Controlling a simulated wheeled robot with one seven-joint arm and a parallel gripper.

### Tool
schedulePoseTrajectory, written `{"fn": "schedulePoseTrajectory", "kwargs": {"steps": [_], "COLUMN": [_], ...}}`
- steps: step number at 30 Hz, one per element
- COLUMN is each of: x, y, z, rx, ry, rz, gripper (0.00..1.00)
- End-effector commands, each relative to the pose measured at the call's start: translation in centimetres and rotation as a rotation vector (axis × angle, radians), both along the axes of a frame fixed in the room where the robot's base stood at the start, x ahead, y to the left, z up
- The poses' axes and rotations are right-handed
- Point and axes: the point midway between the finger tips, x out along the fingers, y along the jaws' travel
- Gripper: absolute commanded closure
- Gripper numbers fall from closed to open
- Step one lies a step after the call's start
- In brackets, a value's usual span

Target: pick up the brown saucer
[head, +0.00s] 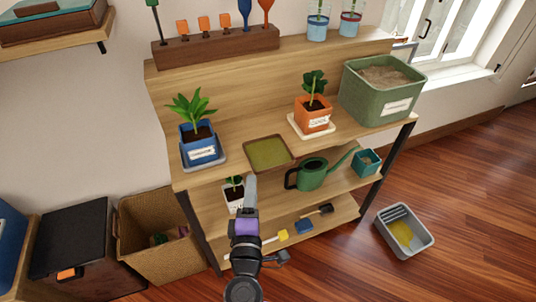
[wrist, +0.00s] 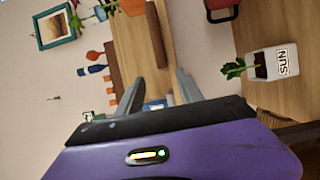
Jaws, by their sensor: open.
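A square, shallow brown-rimmed saucer (head: 291,160) with an olive-green inside lies on the top board of the shelf unit, between the blue pot and the orange pot. My gripper (head: 250,183) is in front of the shelf, below and left of the saucer in the head view, and does not appear to touch it. In the wrist view my gripper (wrist: 163,84) has its two fingers apart with nothing held between them.
A blue pot (head: 197,146) and an orange pot (head: 312,118) with plants flank the saucer. A green watering can (head: 313,175) and a white pot (head: 234,200) stand on the board below. A green planter (head: 376,105) stands at right.

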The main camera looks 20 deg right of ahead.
Motion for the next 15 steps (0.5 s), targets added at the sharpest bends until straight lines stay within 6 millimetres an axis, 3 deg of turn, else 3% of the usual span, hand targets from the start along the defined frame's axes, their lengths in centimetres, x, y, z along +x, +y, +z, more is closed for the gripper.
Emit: {"fn": "schedulePoseTrajectory", "kwargs": {"steps": [15], "x": [5.3], "y": [-2.8], "z": [-0.6], "rx": [0.002], "ry": [0.0], "rz": [-0.002], "gripper": [0.56]}}
